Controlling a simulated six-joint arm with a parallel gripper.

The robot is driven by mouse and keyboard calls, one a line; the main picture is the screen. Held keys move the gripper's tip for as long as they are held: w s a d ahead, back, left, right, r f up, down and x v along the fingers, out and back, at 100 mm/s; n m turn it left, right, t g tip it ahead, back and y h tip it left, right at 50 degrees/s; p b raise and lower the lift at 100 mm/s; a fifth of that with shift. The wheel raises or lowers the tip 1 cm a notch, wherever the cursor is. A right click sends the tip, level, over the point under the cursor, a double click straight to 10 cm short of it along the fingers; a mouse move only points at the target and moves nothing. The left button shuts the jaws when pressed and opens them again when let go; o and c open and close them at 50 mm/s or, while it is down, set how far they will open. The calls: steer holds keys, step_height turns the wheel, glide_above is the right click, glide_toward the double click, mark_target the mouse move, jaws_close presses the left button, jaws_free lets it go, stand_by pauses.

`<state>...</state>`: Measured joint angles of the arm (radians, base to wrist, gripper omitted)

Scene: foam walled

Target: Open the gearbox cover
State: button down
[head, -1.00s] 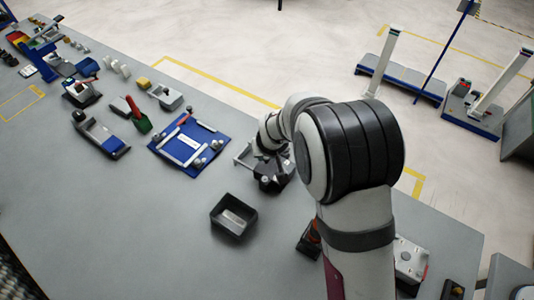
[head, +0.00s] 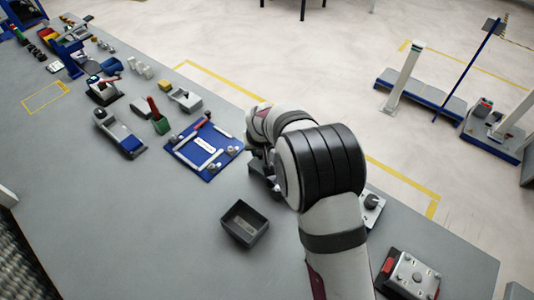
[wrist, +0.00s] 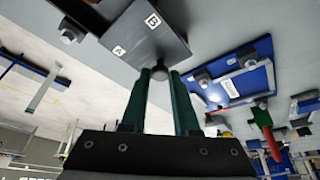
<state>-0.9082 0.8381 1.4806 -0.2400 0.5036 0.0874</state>
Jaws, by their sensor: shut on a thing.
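In the wrist view, my gripper (wrist: 162,78) has two green fingers closed on the small round knob (wrist: 159,72) of a grey cover marked A and B (wrist: 146,30). I take this to be the gearbox cover. In the head view, my dark gripper (head: 262,180) is low over the bench, right of the blue plate.
A blue plate (head: 183,157) with silver bars lies left of my gripper. An open black tray (head: 228,232) stands in front of it. A grey unit with a knob (head: 372,203) and a metal box (head: 412,275) are to the right. The front left of the bench is clear.

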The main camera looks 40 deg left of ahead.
steer(key=c, duration=0.7)
jaws_free()
steer(key=v, duration=1.5)
steer(key=shift+s+d+r, duration=0.1)
steer(key=shift+r, duration=0.3)
steer(key=s+d+r+m+g+h, duration=0.2)
steer(key=d+m, duration=0.5)
steer(key=d, duration=1.6)
steer(key=s+d+m, duration=0.2)
steer(key=s+d, duration=0.2)
steer(key=s, duration=0.1)
steer(key=s+d+m+g, duration=0.1)
steer(key=s+d+m, duration=0.2)
steer(key=s+d, duration=0.1)
steer(key=s+d+f+m, duration=0.1)
steer(key=s+d+m, duration=0.1)
steer(key=s+d, duration=0.2)
steer(key=shift+s+d+m+y, duration=0.15)
steer(key=shift+s+m+y, duration=0.15)
steer(key=shift+s, duration=1.1)
